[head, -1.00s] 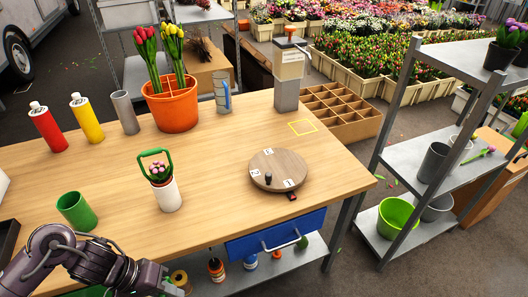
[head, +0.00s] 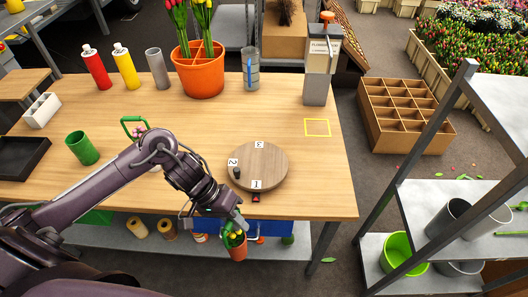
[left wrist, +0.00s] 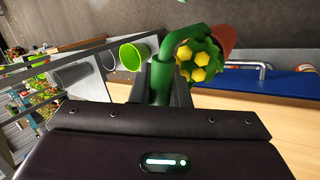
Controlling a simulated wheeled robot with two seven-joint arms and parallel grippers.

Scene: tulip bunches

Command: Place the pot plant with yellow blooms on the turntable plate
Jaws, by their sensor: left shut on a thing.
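The pot plant with yellow blooms (head: 237,250) is a small terracotta pot with green foliage and a green handle. My left gripper (head: 234,224) is shut on that handle, and the pot hangs in front of the table's front edge. In the left wrist view the yellow blooms (left wrist: 196,62) show beside the green handle between the fingers. The turntable plate (head: 265,158) is a round wooden disc with number tags and a small dark knob, on the table behind and right of the gripper. No pot stands on it. My right gripper is not in view.
A pink-bloomed plant with a green handle (head: 133,122) is partly hidden behind my left arm. A green cup (head: 82,148), an orange tulip pot (head: 199,78) and a grey dispenser (head: 318,75) stand on the table. A blue drawer (head: 275,226) is under the front edge.

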